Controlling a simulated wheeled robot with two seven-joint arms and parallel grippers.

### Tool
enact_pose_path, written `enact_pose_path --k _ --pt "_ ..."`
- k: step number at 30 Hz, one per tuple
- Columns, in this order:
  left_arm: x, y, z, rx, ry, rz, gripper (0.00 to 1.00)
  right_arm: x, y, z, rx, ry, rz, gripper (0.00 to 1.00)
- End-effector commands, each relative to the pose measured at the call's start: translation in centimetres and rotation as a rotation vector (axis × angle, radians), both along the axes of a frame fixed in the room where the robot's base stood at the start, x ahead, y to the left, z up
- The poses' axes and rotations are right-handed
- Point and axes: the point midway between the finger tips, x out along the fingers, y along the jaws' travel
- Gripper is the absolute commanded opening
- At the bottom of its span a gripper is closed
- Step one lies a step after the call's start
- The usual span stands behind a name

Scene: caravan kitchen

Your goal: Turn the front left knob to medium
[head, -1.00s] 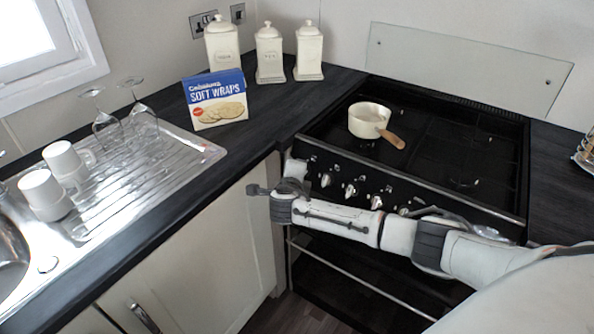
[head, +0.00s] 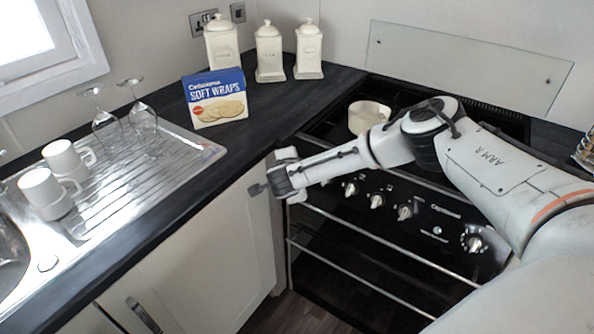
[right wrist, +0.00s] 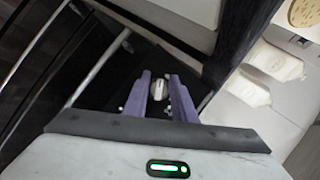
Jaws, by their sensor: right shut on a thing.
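The cooker (head: 440,262) has a row of silver knobs on its black front panel. Several are clear in the head view, such as this one (head: 376,201). My right arm crosses in front of the hob and hides the left end of the row. My right gripper (head: 286,178) is at that left end, its fingertips unclear there. In the right wrist view, my right gripper's purple fingers (right wrist: 159,98) are shut on a pale knob (right wrist: 160,89), which looks like the leftmost one. Its exact setting cannot be read. My left gripper is not in view.
A cream saucepan (head: 368,116) sits on the hob, partly behind my arm. A rail (head: 390,246) runs below the panel. The worktop (head: 262,128) holds a wraps box (head: 216,98) and canisters (head: 268,54). Mugs and glasses stand on the drainer (head: 130,185).

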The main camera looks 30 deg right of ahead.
Motion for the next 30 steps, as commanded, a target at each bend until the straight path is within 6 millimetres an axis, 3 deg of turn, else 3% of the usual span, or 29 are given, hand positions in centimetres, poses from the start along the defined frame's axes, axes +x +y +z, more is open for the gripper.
enact_pose_path --k 22,23,25,30 --pt "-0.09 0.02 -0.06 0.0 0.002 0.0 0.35 0.11 0.1 0.04 -0.021 0.046 0.029 0.02" --pt "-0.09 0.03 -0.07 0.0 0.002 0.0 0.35 0.11 0.1 0.04 -0.021 0.046 0.029 0.26" --pt "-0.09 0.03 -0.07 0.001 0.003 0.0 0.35 0.11 0.12 0.04 -0.021 0.046 0.029 0.38" --pt "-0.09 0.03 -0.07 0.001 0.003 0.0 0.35 0.07 0.1 0.0 -0.021 0.047 0.028 0.4"
